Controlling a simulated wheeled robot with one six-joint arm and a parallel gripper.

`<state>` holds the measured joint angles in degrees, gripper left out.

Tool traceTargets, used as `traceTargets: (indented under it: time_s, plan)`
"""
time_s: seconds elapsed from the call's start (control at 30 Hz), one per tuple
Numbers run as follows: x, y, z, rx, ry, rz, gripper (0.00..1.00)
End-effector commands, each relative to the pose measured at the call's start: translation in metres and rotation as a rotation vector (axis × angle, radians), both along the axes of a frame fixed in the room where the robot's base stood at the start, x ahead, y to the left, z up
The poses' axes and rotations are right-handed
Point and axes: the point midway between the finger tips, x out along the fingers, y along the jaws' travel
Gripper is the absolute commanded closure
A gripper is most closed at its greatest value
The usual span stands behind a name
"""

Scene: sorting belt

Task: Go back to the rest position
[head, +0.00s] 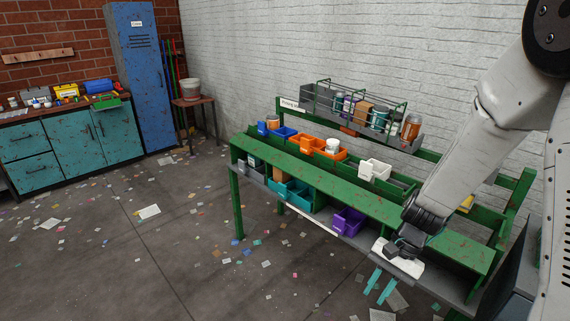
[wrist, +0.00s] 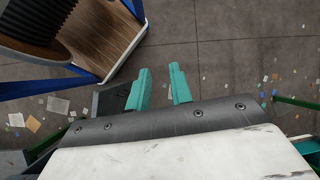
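My gripper (head: 380,285) hangs at the lower right in the head view, in front of the green workbench (head: 375,204) and near its front edge. Its two teal fingers are apart with nothing between them. In the wrist view, my gripper (wrist: 161,90) shows the same gap between the fingers, with bare floor behind it. My arm reaches down from the upper right in the head view and covers part of the bench's right end.
The bench holds a purple bin (head: 348,221), orange bins (head: 328,149) and a white bin (head: 375,169). A raised rack (head: 318,101) carries cans and boxes. A blue locker (head: 143,80) and teal cabinets (head: 70,146) stand left. Paper scraps litter the open floor (head: 190,235).

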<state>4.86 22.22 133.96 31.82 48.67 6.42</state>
Motion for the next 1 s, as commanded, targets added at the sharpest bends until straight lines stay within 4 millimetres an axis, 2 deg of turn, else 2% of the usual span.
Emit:
traceTargets:
  time_s: [0.03,0.1,0.4,0.7,1.0]
  plan:
    - [-0.008,-0.001,0.023,-0.001,-0.027,0.062,0.78]
    - [-0.022,-0.005,0.05,-0.007,-0.051,0.15,0.78]
    - [-0.087,-0.028,0.143,-0.101,-0.156,0.459,0.78]
    - [-0.145,-0.052,0.207,-0.27,-0.309,0.621,0.78]
    - [-0.167,-0.054,0.245,-0.363,-0.51,0.626,0.78]
